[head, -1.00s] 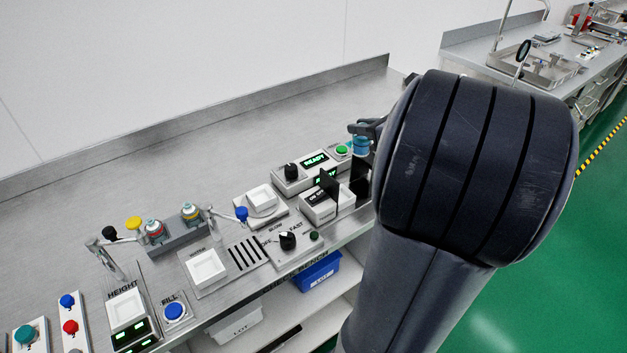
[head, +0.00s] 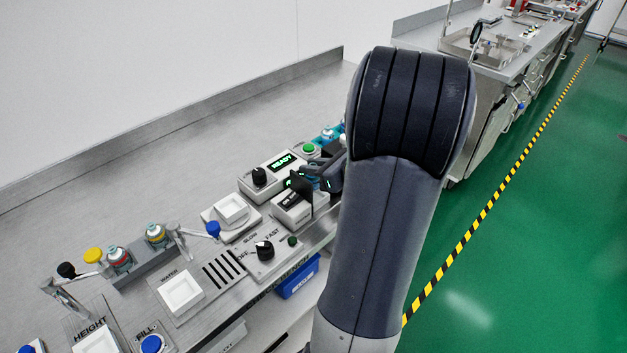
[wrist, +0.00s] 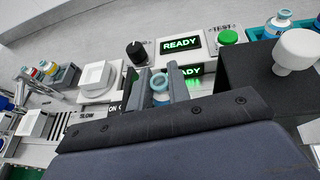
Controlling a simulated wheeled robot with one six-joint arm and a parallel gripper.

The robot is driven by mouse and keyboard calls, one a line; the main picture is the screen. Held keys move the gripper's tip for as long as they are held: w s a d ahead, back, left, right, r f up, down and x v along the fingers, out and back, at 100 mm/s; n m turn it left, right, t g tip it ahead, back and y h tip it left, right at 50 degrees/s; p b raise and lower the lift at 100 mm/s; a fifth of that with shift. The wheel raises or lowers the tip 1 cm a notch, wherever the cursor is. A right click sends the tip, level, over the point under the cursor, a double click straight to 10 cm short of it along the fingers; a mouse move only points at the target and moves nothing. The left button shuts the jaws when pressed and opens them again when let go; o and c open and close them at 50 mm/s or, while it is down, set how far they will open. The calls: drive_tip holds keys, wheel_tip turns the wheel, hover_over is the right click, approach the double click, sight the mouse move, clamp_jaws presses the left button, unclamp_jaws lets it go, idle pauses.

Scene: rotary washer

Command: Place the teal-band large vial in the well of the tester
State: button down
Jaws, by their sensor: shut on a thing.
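My gripper (wrist: 162,80) is shut on a vial (wrist: 160,88) with a pale blue-teal ring, seen between the two fingers in the wrist view. Its lower part is hidden. The tester (wrist: 175,48) has a black knob, a green READY display and a green button marked TEST; it stands just beyond my gripper. In the head view the tester (head: 272,172) is left of my gripper (head: 318,178), which is partly hidden behind my arm and beside a black upright panel. I cannot make out the well, nor whether the vial touches anything.
A blue rack (wrist: 258,33) with vials stands right of the tester. A dark block (wrist: 265,75) with a white round knob lies close at right. A white square dish (head: 231,210), a slow/fast knob unit (head: 268,256) and a grey vial holder (head: 140,262) stand to the left.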

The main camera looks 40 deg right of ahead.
sight(314, 178)
drive_tip(key=shift+f, duration=1.95)
drive_tip(key=shift+f+b, duration=0.15)
drive_tip(key=shift+b, duration=0.2)
drive_tip(key=c, duration=1.6)
unclamp_jaws()
drive_tip(key=shift+s+r, duration=0.1)
drive_tip(key=shift+r, duration=0.15)
drive_tip(key=v, duration=1.2)
